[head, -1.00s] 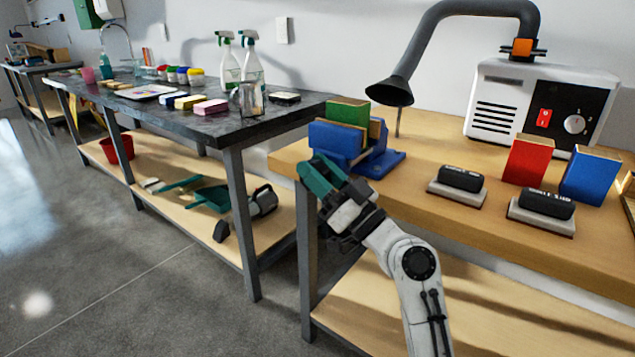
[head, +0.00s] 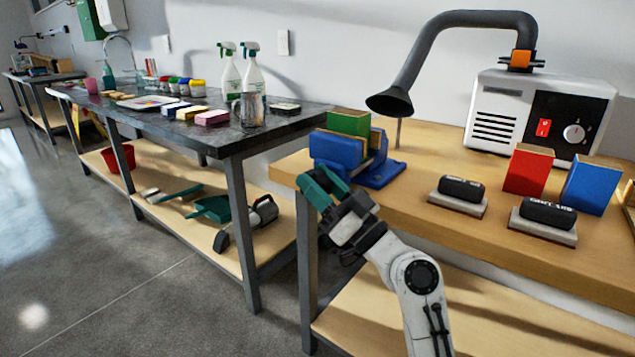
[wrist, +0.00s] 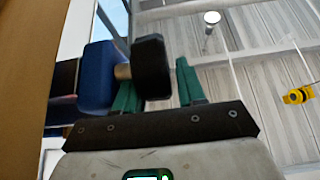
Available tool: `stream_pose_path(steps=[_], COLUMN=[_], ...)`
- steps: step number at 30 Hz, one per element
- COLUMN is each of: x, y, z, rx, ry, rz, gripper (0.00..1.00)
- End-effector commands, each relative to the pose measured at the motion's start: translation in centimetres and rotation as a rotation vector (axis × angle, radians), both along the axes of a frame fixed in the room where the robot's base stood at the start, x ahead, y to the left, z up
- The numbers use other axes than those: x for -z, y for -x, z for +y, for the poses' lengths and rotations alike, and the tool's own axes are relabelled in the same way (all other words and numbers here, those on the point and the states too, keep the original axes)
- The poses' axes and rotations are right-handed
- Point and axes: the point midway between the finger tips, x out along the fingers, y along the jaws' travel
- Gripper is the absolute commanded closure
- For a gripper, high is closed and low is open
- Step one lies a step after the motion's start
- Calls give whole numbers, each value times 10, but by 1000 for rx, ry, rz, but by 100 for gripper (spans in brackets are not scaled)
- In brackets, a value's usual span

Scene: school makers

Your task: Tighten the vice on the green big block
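The green big block (head: 348,124) sits between the jaws of the blue vice (head: 381,174) at the left end of the wooden bench. My gripper (head: 322,187), with green fingers, is just in front of the vice. In the wrist view, the blue vice body (wrist: 98,75) is at left, with a short rod leading to a black handle (wrist: 152,67). My gripper (wrist: 158,88) is open, its fingers on either side of the handle. A gap shows between handle and right finger; contact with the left finger is unclear. The handle is hidden in the head view.
The wooden bench (head: 440,222) also bears a red block (head: 528,169), a blue block (head: 592,184), two black-topped erasers (head: 461,190) and a white machine (head: 500,105). A suction hose (head: 420,62) hangs behind the vice. A dark table (head: 262,137) stands left across a narrow gap.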

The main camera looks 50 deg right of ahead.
Motion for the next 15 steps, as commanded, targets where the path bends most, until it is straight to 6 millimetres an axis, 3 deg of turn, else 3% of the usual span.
stream_pose_path(steps=[15], x=[49], y=[74], z=[-2], rx=[1], ry=[-2], rz=[3], gripper=[61])
